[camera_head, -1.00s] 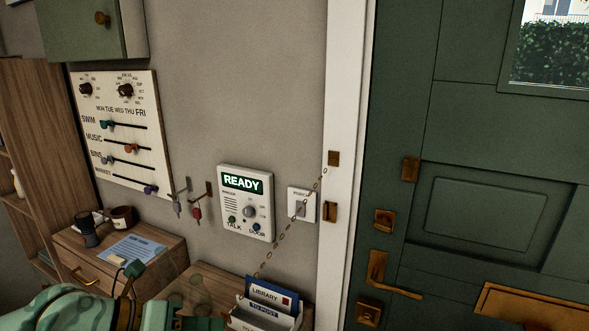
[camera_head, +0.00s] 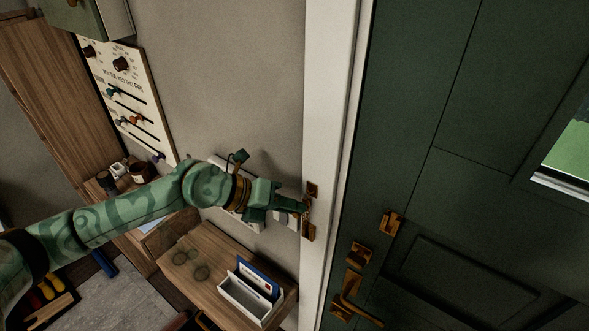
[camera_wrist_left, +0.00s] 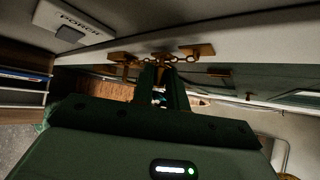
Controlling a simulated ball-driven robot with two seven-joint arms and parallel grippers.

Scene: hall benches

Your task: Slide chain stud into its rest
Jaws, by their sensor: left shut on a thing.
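My left gripper (camera_head: 301,207) reaches in from the left to the white door frame and is shut on the end of the door chain. The stud is hidden between the fingers. In the left wrist view the fingers (camera_wrist_left: 161,78) point at the frame, with a short piece of brass chain (camera_wrist_left: 163,57) at their tips. The upper brass plate (camera_head: 312,189) and the lower brass plate, the rest (camera_head: 308,232), are on the frame just above and below the fingertips. I cannot tell whether the stud touches the rest. My right gripper is out of view.
The green door (camera_head: 420,180) with its brass handle (camera_head: 350,290) stands right of the frame. A letter holder (camera_head: 248,298) is on the wooden shelf (camera_head: 190,262) below my arm. The porch switch (camera_wrist_left: 72,22) is beside the frame.

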